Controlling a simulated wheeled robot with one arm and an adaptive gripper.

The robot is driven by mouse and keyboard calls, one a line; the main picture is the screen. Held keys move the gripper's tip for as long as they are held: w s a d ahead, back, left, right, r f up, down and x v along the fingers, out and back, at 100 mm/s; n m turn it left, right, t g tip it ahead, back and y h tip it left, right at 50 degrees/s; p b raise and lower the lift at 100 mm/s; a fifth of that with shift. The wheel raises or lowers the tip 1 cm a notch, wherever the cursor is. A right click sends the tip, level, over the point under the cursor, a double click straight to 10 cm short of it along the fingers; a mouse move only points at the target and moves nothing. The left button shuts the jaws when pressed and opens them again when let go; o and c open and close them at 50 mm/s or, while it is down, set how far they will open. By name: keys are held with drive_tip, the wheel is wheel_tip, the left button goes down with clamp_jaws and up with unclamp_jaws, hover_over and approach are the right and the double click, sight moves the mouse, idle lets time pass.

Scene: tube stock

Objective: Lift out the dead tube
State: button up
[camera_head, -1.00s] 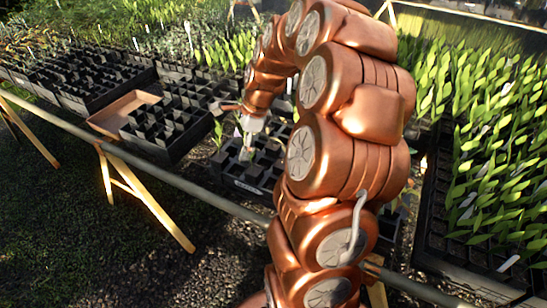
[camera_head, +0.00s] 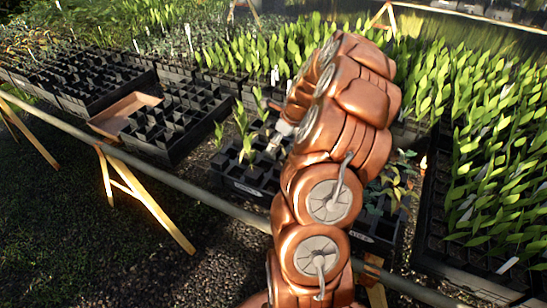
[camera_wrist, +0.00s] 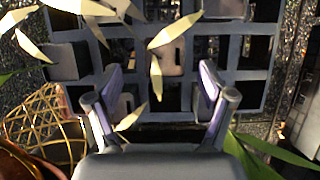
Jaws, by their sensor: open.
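In the wrist view, pale straw-yellow leaves (camera_wrist: 172,32) of a withered plant cross a grey celled tray (camera_wrist: 262,73). Some leaves hang between and beside the fingers; which cell they rise from is hard to tell. My gripper (camera_wrist: 160,82) is open over the tray's near rows, with nothing clearly held between its fingers. A yellowish plant (camera_head: 396,188) shows just right of the arm in a dark tray.
A tray (camera_head: 245,178) with a few green plants is left of my arm. A mostly empty tray (camera_head: 172,125) and a brown tray (camera_head: 122,106) stand further left. Dense green plants (camera_head: 500,165) fill the right. A rail (camera_head: 190,196) runs along the front. A golden mesh (camera_wrist: 45,120) shows at wrist-view left.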

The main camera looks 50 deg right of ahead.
sight(273, 159)
drive_tip(key=shift+d+p+x, duration=0.15)
drive_tip(key=shift+p+x, duration=0.2)
drive_tip(key=shift+x, duration=0.7)
drive_tip(key=shift+d+p+x, duration=0.1)
drive_tip(key=shift+p+x, duration=0.25)
drive_tip(key=shift+x, duration=0.75)
drive_tip(key=shift+w, duration=0.15)
clamp_jaws()
